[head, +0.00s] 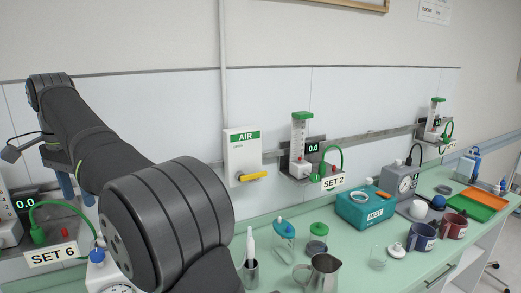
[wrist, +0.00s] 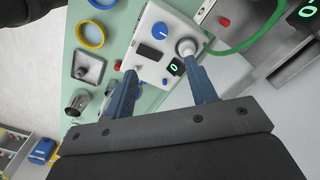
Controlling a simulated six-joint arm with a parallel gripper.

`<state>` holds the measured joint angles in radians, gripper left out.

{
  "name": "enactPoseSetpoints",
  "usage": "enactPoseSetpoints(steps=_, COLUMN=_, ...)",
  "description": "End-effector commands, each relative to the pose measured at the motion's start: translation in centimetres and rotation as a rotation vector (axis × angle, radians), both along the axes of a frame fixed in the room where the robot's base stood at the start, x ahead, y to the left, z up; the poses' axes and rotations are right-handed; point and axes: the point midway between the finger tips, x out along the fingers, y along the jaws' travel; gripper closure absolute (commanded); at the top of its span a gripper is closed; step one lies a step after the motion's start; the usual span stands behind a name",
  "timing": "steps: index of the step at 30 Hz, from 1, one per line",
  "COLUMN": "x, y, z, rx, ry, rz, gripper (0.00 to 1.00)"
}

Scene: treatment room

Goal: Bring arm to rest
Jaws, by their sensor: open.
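My arm (head: 85,140) reaches across the left of the head view, with its large dark joint in the foreground. My gripper (wrist: 160,70) shows in the wrist view with its two blue fingers apart and nothing held between them. In the head view its blue fingers (head: 75,190) point down at the far left, partly hidden by the arm. In the wrist view a white device (wrist: 155,45) with a blue knob and dark display lies beyond the fingertips.
Along the green counter (head: 340,240) stand a metal jug (head: 318,272), a teal box (head: 365,207), mugs (head: 421,237) and an orange tray (head: 481,204). The AIR panel (head: 242,155) is on the wall.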

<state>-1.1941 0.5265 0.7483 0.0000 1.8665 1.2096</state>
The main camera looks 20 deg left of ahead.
Motion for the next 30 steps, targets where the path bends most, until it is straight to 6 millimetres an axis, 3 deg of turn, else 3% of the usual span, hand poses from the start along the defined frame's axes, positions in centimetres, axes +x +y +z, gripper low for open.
enactPoseSetpoints(steps=6, x=0.0, y=0.0, z=2.1, rx=-0.001, ry=0.0, rz=0.0, gripper=0.48)
enactPoseSetpoints(steps=17, x=0.0, y=-0.1, z=-3.3, rx=-0.003, ry=0.001, rz=0.0, gripper=0.48)
enactPoseSetpoints(steps=30, x=0.0, y=-0.1, z=-12.0, rx=-0.003, ry=0.001, rz=0.0, gripper=0.48)
